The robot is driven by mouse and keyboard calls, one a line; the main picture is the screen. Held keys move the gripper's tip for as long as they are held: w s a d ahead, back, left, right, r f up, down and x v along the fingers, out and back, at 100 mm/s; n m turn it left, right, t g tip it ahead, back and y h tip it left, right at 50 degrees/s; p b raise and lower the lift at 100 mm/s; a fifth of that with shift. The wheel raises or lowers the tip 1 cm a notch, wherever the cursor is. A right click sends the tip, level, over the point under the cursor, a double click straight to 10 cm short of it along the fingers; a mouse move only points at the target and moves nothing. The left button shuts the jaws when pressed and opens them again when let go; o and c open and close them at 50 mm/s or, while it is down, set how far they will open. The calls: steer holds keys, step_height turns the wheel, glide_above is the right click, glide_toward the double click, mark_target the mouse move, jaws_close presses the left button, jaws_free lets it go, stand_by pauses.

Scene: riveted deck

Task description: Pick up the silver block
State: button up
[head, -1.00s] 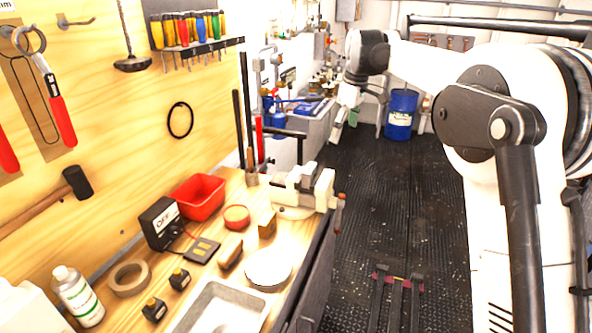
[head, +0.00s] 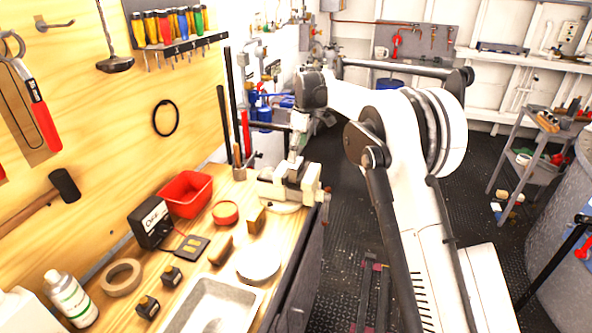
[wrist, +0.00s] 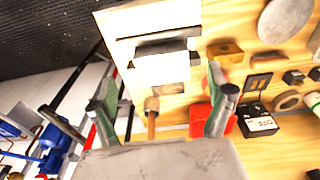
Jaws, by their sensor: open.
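A grey metal block (wrist: 162,46) sits between the pale jaws of a bench vise (wrist: 160,72) in the wrist view. It looks like the silver block, though I cannot fully tell it from the vise's own jaw. In the head view the vise (head: 290,190) stands at the bench's right edge, with a grey piece in it, small and partly hidden. My gripper (wrist: 163,100) is open and empty, its two fingers spread wide in the wrist view. In the head view my gripper (head: 298,140) hangs above and just behind the vise, apart from it.
A red bin (head: 186,194), red round tin (head: 225,213), two brass-coloured blocks (head: 255,221), a pale disc (head: 260,262) and a metal tray (head: 250,300) crowd the bench. Upright rods (head: 232,110) stand close behind the vise.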

mark_target(296, 164)
steer(key=shift+a+f+p, duration=0.15)
steer(key=shift+f+p, duration=0.1)
steer(key=shift+f, duration=1.2)
steer(key=shift+a+f+p, duration=0.15)
steer(key=shift+f+p, duration=0.05)
steer(key=shift+f, duration=1.25)
steer(key=c, duration=1.7)
